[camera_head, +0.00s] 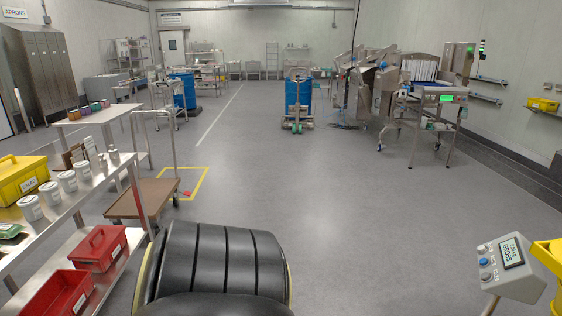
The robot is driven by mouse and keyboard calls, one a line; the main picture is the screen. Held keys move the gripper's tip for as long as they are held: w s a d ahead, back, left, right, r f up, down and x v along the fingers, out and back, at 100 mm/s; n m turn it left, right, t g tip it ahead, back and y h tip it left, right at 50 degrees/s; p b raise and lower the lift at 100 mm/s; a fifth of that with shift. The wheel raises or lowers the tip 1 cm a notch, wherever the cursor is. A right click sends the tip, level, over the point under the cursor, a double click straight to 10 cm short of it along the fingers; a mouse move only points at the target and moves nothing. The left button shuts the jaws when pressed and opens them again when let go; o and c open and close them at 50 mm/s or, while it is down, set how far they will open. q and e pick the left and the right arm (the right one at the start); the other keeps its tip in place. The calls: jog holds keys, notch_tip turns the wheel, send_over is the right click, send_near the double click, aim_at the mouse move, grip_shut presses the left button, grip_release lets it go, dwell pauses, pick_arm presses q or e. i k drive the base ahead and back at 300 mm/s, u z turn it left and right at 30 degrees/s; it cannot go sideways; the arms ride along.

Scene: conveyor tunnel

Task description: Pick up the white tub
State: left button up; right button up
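Several white tubs stand upright in a row on the upper shelf of the metal rack (70,217) at the left. The nearest white tub (31,208) is beside a yellow bin, and another white tub (67,181) stands farther along the row. They look alike, with small dark print on their sides. Which one the task means cannot be told. Neither my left gripper nor my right gripper is in view.
A yellow bin (22,178) stands behind the tubs, with red bins (98,248) on the shelf below. A brown-decked cart (142,199) stands right of the rack. A scale display (511,262) is at lower right. The middle floor is clear.

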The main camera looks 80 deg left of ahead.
aim_at(50, 191)
jog(key=u, duration=4.05)
